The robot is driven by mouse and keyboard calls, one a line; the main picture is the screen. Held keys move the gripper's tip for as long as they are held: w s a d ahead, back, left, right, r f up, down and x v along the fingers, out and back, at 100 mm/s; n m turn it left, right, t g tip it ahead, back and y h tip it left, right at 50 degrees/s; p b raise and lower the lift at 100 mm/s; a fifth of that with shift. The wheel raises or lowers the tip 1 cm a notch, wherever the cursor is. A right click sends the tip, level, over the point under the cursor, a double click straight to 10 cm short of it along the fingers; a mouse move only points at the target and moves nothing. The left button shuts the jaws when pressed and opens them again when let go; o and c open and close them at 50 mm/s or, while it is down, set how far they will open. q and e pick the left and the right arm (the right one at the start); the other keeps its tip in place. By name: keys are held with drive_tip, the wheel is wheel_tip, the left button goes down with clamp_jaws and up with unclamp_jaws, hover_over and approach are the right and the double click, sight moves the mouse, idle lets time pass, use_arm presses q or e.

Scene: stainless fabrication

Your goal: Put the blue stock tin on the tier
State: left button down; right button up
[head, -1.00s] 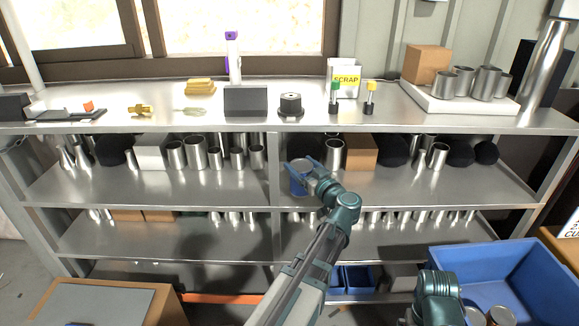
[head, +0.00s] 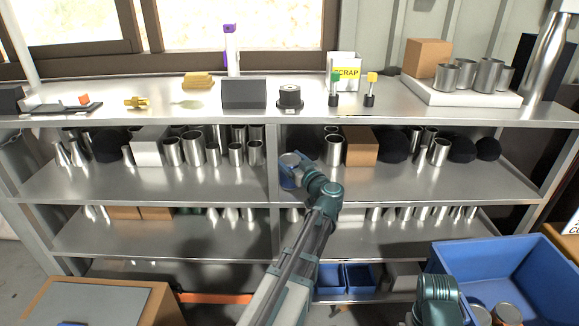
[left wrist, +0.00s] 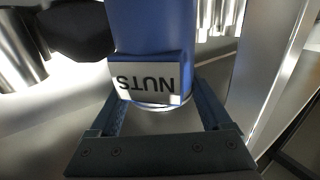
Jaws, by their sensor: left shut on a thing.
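The blue stock tin (head: 287,182) is in the right bay of the upper shelf tier (head: 420,190), close to the middle post. In the left wrist view the blue tin (left wrist: 152,28) fills the top middle, with a white label reading "NUTS" that appears upside down. My left gripper (head: 299,171) is shut on the tin, and its two fingers flank it in the left wrist view (left wrist: 158,98). The gripper and wrist hide part of the tin in the head view. I cannot tell whether its base touches the tier. My right gripper is not in view.
A steel cup (head: 333,151), a brown box (head: 361,147) and dark round things stand behind and right of the tin. The middle post (head: 272,165) is close on its left. The front right of this tier is clear. A blue bin (head: 505,262) stands at lower right.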

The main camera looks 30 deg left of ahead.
use_arm(q)
drive_tip(key=shift+f, duration=0.15)
drive_tip(key=shift+c, duration=1.2)
unclamp_jaws()
drive_tip(key=shift+o, duration=1.2)
drive_tip(key=shift+d+r, duration=0.1)
drive_tip(key=shift+r, duration=0.1)
drive_tip(key=v, duration=1.2)
